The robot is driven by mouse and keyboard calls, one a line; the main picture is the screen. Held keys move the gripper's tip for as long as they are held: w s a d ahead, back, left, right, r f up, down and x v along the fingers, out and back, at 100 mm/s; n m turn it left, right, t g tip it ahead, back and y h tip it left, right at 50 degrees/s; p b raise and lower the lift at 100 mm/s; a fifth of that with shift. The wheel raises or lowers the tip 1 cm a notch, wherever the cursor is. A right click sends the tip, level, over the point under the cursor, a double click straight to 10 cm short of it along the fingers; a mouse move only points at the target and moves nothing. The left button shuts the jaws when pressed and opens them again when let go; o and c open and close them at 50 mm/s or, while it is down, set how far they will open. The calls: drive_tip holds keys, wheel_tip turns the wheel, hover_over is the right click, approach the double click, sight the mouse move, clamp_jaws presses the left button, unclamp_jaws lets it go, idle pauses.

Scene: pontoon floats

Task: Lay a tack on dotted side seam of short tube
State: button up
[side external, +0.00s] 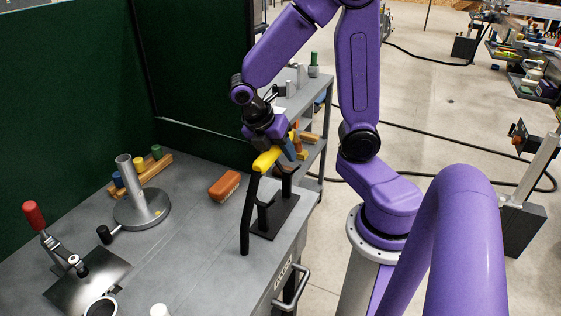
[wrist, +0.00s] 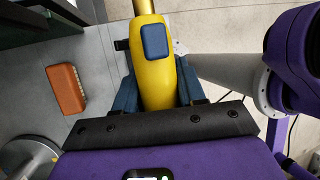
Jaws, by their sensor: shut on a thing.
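My gripper (side external: 284,147) is shut on a yellow torch (side external: 266,159) above the right part of the bench. In the wrist view the torch (wrist: 158,82) lies between the blue fingers, with a blue button (wrist: 154,41) on top and a brass-coloured neck at the upper edge. A black hose-like length (side external: 249,215) runs from the torch down towards the bench. A short grey tube (side external: 127,172) stands slightly tilted on a round grey base (side external: 150,210), left of my gripper and well apart from the torch. I cannot make out its dotted seam.
A black stand (side external: 273,218) with posts is below the torch. An orange-brown brush (side external: 224,186) lies between tube and stand, and a wooden rack (side external: 142,176) is behind the tube. A red-handled clamp (side external: 45,235) is front left. A green screen (side external: 70,90) closes the back.

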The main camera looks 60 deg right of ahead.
wheel_tip(320, 180, up, 4)
drive_tip(key=shift+r, duration=0.95)
drive_tip(key=w+a+n+t+y, duration=0.1)
drive_tip(key=w+a+t+y, duration=0.2)
drive_tip(key=w+a, duration=0.85)
drive_tip(key=w+a+t+y, duration=0.25)
drive_tip(key=w+a, duration=0.55)
drive_tip(key=a, duration=0.6)
wheel_tip(320, 180, down, 7)
drive_tip(key=t, duration=0.1)
drive_tip(key=shift+r, duration=0.2)
drive_tip(key=shift+w+y, duration=0.1)
drive_tip(key=shift+y, duration=0.15)
drive_tip(key=shift+w+f, duration=2)
drive_tip(key=shift+w+f, duration=0.25)
drive_tip(key=shift+w, duration=0.05)
drive_tip(key=shift+s+r, duration=0.2)
idle(0.8)
